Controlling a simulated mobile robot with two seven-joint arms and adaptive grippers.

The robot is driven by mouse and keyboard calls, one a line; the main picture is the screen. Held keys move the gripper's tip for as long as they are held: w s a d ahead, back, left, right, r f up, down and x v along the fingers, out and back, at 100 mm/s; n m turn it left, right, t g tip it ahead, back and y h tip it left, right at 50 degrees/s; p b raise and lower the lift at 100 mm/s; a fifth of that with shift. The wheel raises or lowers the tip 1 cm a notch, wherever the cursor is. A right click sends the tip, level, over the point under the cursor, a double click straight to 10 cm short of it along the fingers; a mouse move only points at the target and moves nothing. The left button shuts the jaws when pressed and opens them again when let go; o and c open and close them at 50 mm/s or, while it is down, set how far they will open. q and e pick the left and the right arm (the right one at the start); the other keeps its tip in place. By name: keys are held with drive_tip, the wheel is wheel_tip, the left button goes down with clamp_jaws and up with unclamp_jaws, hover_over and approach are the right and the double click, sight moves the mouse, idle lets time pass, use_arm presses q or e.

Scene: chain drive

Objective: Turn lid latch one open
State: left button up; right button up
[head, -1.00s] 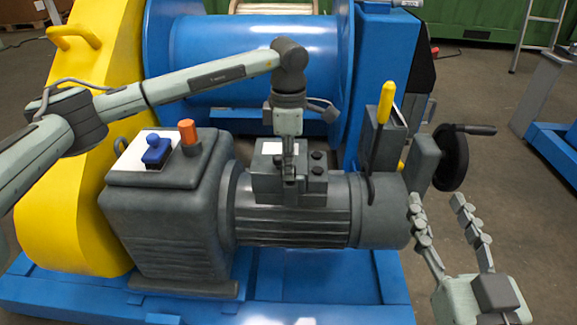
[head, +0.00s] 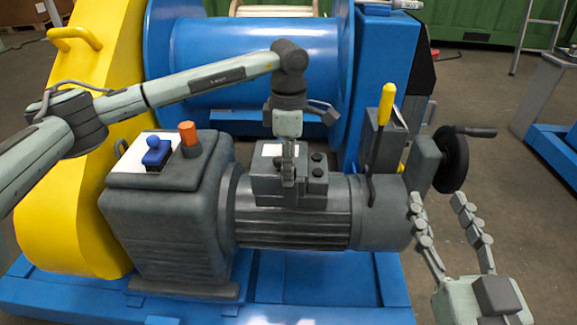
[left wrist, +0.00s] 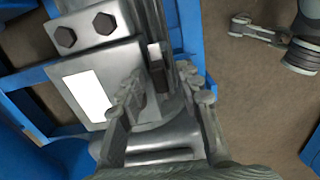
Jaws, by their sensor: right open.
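A grey terminal box with a white label (head: 271,149) sits on top of the ribbed motor. The box lid also shows in the left wrist view (left wrist: 66,73). A small dark latch-like piece with a pale top (left wrist: 158,72) stands at the box edge in that view. My left gripper (head: 288,184) points down at the box. In the left wrist view its two fingers (left wrist: 162,92) stand apart on either side of the small piece, with narrow gaps showing; contact is hard to judge. My right gripper (head: 437,204) is open and empty at the lower right, beside the motor's end.
A gearbox with a blue knob (head: 154,153) and an orange cap (head: 189,133) stands left of the motor. A yellow-handled lever (head: 386,104) and a black handwheel (head: 454,158) stand to the right. A blue drum (head: 240,52) is behind.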

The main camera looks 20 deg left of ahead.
use_arm(q)
wheel_tip(320, 180, up, 12)
idle(0.5)
idle(0.3)
